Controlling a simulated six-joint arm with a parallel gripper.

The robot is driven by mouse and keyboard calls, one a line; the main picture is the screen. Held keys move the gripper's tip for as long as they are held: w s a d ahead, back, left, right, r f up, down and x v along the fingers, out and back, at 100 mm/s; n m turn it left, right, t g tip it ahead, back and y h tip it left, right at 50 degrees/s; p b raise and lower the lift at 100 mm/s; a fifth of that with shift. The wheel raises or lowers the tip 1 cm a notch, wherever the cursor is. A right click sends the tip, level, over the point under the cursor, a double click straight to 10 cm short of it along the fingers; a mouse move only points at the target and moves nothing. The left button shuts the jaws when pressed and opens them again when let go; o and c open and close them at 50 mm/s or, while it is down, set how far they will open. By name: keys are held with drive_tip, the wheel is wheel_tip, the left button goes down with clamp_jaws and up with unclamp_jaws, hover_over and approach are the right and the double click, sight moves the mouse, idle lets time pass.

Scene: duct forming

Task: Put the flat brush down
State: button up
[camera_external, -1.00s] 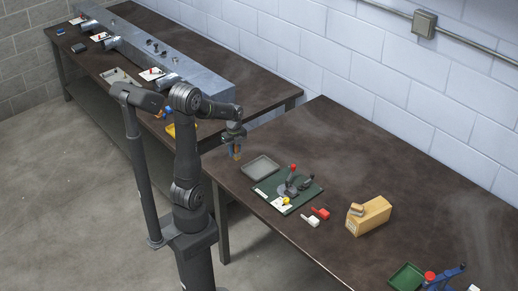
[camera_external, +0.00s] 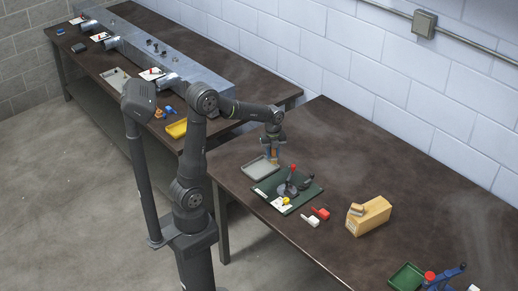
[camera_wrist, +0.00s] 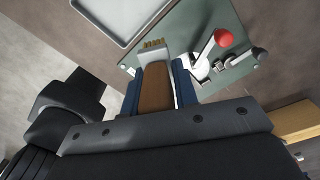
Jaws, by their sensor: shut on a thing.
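My gripper (camera_external: 273,148) is shut on the flat brush (camera_external: 275,156), above the right-hand table near the grey tray (camera_external: 258,171). In the wrist view, the brush's brown handle (camera_wrist: 156,88) lies between the two blue fingers, with a pale ferrule and short tan bristles pointing away from my gripper. The tray (camera_wrist: 98,22) shows at the top left of that view, empty where visible. The bristles appear over the edge of the green board, near the tray. How high the brush is above the surface I cannot tell.
A green board (camera_external: 265,197) with a red-knobbed clamp (camera_external: 291,180) lies in front of the tray. A white piece (camera_external: 310,221), a red piece (camera_external: 321,213) and a tan block (camera_external: 371,216) are to its right. The table's back stretch is clear.

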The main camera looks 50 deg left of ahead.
drive_tip(key=d+m, duration=0.7)
drive_tip(key=d, duration=2.6)
drive_tip(key=s+d+f+m, duration=0.1)
drive_tip(key=s+d+m, duration=0.2)
drive_tip(key=s+d, duration=0.75)
drive_tip(key=s+d+m, duration=0.2)
drive_tip(key=s+d, duration=0.5)
drive_tip(key=d, duration=0.7)
drive_tip(key=w+f, duration=0.2)
drive_tip(key=w, duration=0.1)
drive_tip(key=w+f, duration=0.2)
drive_tip(key=w, duration=0.2)
drive_tip(key=w+a+f, duration=0.1)
drive_tip(key=w+f, duration=0.2)
drive_tip(key=w, duration=0.1)
drive_tip(key=shift+w, duration=0.2)
drive_tip(key=shift+f, duration=2)
